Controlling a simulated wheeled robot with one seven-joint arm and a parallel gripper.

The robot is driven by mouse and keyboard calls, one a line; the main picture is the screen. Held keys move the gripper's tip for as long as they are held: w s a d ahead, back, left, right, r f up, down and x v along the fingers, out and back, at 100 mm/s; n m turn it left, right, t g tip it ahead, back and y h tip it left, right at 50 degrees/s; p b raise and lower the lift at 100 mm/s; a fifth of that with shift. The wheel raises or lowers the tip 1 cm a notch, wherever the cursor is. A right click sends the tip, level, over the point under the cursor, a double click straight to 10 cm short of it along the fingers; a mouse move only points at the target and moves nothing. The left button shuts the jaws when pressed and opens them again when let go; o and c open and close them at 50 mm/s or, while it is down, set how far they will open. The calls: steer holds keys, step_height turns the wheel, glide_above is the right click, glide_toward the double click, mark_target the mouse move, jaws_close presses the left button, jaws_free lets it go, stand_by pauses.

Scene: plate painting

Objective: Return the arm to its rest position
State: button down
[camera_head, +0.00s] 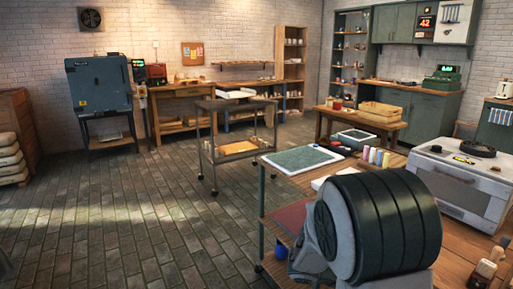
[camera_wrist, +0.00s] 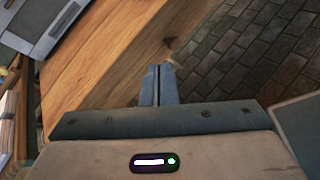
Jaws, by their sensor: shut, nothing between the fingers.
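My gripper (camera_wrist: 158,72) shows in the wrist view, its two grey fingers together with nothing between them. It points over the edge of a wooden worktop (camera_wrist: 105,75), with brick floor beyond. I cannot tell how high it is above the wood. In the head view, a large dark ribbed cylinder with a grey housing, which looks like part of my arm, fills the near right. My gripper does not show there.
The near table holds a green mat (camera_head: 302,158) and a white oven-like appliance (camera_head: 455,187). A wheeled cart (camera_head: 238,148) stands beyond. A blue-grey kiln (camera_head: 100,84) stands at the back left. The brick floor (camera_head: 130,225) at the left is clear.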

steer(key=s+a+r+m+t+y+p, duration=0.1)
steer(key=s+a+r+m+y+p, duration=0.5)
steer(key=r, duration=0.4)
steer(key=s+a+r+m+y+p, duration=0.7)
steer(key=s+a+r+p, duration=0.1)
steer(key=r, duration=0.2)
steer(key=shift+s+a+r+m+t, duration=0.25)
steer(key=shift+s+r+m+t, duration=0.05)
steer(key=shift+r+t, duration=0.1)
steer(key=shift+d, duration=0.1)
